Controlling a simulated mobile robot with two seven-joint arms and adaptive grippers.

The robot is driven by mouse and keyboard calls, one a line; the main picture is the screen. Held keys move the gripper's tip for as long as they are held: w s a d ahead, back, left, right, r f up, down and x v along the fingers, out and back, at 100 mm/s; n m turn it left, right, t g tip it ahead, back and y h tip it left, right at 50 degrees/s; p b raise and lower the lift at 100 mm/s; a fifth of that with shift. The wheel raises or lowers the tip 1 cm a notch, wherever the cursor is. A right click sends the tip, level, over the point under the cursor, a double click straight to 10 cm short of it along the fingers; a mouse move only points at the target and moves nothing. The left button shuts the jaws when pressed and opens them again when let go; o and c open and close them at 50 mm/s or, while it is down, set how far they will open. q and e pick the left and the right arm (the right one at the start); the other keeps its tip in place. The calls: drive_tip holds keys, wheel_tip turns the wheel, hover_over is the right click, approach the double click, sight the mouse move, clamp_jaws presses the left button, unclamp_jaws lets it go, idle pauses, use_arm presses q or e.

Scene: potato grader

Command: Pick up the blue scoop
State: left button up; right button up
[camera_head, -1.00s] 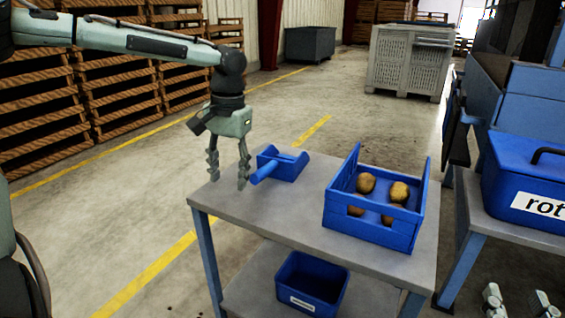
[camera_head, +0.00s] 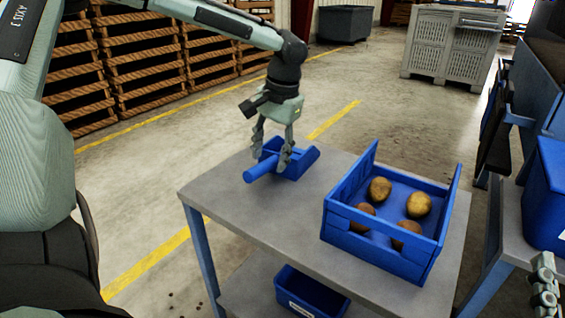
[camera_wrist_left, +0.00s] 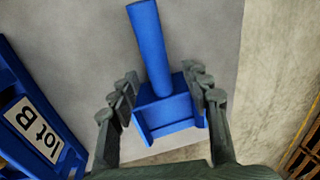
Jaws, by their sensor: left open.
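The blue scoop (camera_head: 259,169) lies on the grey table's far left part, its round handle pointing to the front left. My left gripper (camera_head: 271,157) is over the scoop from above, with its fingers apart. In the left wrist view the open left gripper (camera_wrist_left: 165,92) has one finger on each side of the scoop (camera_wrist_left: 150,45), near where handle meets body. I cannot tell whether the fingers touch it. Part of my right gripper (camera_head: 545,287) shows at the lower right edge; its opening is cut off.
A blue crate (camera_head: 375,258) with several potatoes stands on the grey table (camera_head: 232,212), right of the scoop. A blue bin (camera_head: 310,292) sits on the lower shelf. Another table with a blue box (camera_head: 549,205) is at the right. The table's front left is clear.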

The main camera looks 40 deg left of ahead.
use_arm(q)
drive_tip(key=shift+a+f, duration=0.15)
drive_tip(key=shift+f, duration=0.6)
drive_tip(key=shift+a+f, duration=0.1)
drive_tip(key=shift+f, duration=0.6)
use_arm(e)
drive_tip(key=shift+s+d+r+t, duration=0.1)
drive_tip(key=shift+s+r+t, duration=0.1)
drive_tip(key=shift+r+t, duration=0.5)
use_arm(q)
drive_tip(key=shift+c, duration=0.6)
clamp_jaws()
